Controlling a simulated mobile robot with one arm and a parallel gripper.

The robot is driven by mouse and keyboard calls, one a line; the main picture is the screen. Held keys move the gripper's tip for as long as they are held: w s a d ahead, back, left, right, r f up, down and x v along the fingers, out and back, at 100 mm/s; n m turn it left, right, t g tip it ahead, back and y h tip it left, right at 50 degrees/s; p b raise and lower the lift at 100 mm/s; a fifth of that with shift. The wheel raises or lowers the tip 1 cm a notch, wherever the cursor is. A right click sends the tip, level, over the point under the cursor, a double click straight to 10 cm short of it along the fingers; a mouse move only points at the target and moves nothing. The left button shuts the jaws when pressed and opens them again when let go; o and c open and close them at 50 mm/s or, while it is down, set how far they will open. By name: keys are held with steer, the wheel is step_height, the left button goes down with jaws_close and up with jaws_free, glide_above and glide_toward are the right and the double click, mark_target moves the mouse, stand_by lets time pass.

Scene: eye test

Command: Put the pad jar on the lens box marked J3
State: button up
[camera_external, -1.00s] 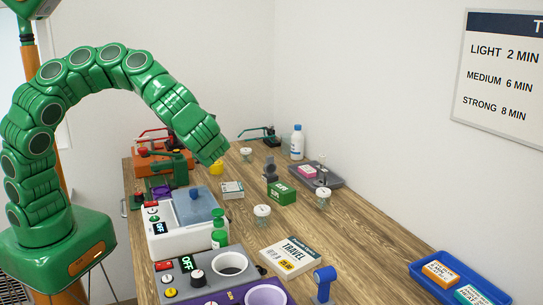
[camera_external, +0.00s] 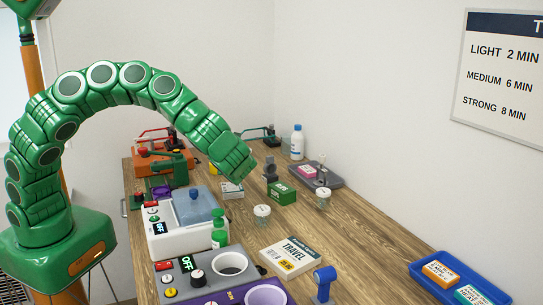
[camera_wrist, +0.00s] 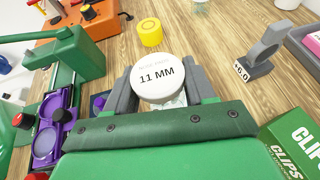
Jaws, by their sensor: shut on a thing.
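My gripper (camera_external: 244,171) is over the middle of the wooden bench. In the wrist view its grey fingers (camera_wrist: 162,88) are shut on a jar (camera_wrist: 157,78) with a white lid reading "11 MM", with smaller faint text above. Two other white-lidded jars stand to the right, a nearer one (camera_external: 262,214) and a farther one (camera_external: 323,195).
A green clips box (camera_external: 283,192) and a grey stand (camera_external: 270,172) are close right of my gripper. A grey tray (camera_external: 331,182) lies beyond. A yellow cylinder (camera_wrist: 151,33) stands ahead in the wrist view.

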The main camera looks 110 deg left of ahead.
steer(key=shift+w+a+f, duration=0.2)
steer(key=shift+a+f, duration=0.05)
steer(key=shift+f, duration=1.65)
steer(key=shift+f, duration=0.1)
steer(key=o, duration=1)
steer(key=shift+o, duration=0.2)
steer(key=v, duration=1.2)
